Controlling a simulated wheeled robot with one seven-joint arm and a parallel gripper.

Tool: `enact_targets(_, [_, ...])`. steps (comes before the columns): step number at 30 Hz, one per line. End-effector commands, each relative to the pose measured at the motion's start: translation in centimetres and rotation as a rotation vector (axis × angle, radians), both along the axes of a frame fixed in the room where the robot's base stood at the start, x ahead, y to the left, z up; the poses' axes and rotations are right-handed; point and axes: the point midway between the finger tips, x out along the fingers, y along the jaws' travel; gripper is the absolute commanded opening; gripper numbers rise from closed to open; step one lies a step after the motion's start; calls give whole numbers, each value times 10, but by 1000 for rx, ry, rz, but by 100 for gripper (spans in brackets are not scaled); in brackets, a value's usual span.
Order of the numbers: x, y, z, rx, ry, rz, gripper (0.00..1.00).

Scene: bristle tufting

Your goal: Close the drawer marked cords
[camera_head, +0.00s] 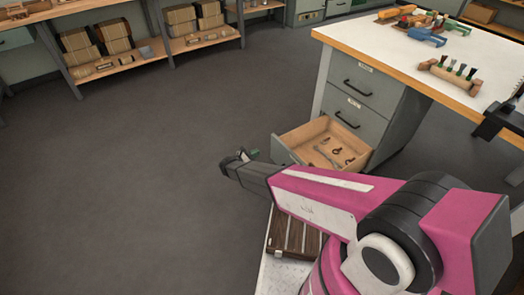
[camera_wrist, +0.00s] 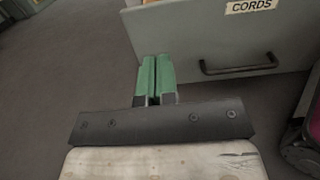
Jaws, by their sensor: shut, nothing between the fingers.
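The drawer marked cords (camera_wrist: 215,40) shows its grey front, its label (camera_wrist: 251,6) and a black bar handle (camera_wrist: 239,65) in the wrist view. In the head view the lowest drawer (camera_head: 300,135) of the bench cabinet stands pulled out, with wooden sides and several small metal and dark items inside. My gripper (camera_head: 249,154) is just left of that drawer's front corner. In the wrist view its green fingers (camera_wrist: 157,75) are together and empty, in front of the drawer face, left of the handle. I cannot tell whether they touch it.
Two upper drawers (camera_head: 366,78) (camera_head: 350,112) are shut. The workbench top (camera_head: 360,35) holds brushes in a wooden block (camera_head: 450,76) and blue tools (camera_head: 426,36). Shelves with boxes (camera_head: 110,35) line the back. The grey floor (camera_head: 160,150) to the left is clear.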

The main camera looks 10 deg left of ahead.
Motion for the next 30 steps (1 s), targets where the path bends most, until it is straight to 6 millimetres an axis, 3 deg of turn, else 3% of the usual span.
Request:
enact_targets(18, [76, -76, 0, 2, -1, -2, 0])
enact_targets(30, [89, -89, 0, 3, 0, -1, 0])
